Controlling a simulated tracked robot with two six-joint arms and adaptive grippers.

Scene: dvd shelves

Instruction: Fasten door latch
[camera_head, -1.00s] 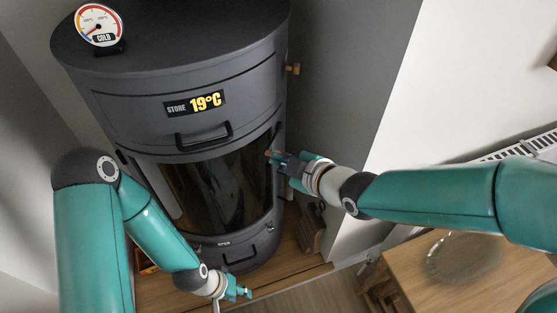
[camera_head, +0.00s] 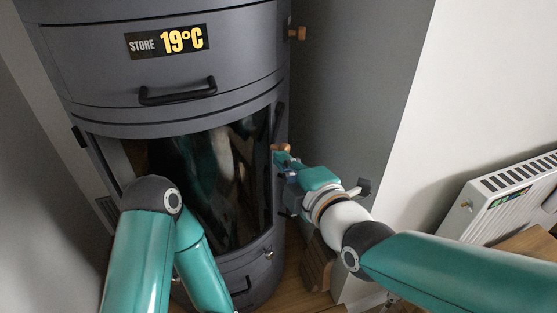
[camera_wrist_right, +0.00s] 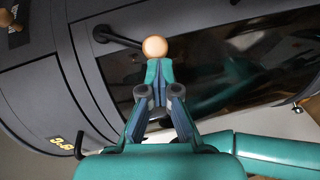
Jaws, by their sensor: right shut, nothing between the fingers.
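The dark grey rounded cabinet (camera_head: 110,70) has a curved, glossy dark glass door (camera_head: 215,185) at its front. At the door's right edge a latch, a black lever with a round wooden knob (camera_head: 281,147), points down along the edge. The right wrist view shows the black lever (camera_wrist_right: 120,39) and the wooden knob (camera_wrist_right: 155,47) on its end. My right gripper (camera_head: 287,160) is shut and empty at the knob; in its wrist view, the fingertips (camera_wrist_right: 156,68) are just below the knob, seemingly touching it. My left gripper is out of frame.
Another wooden knob (camera_head: 297,33) sticks out of the cabinet's right side. A white radiator (camera_head: 510,195) stands at the right.

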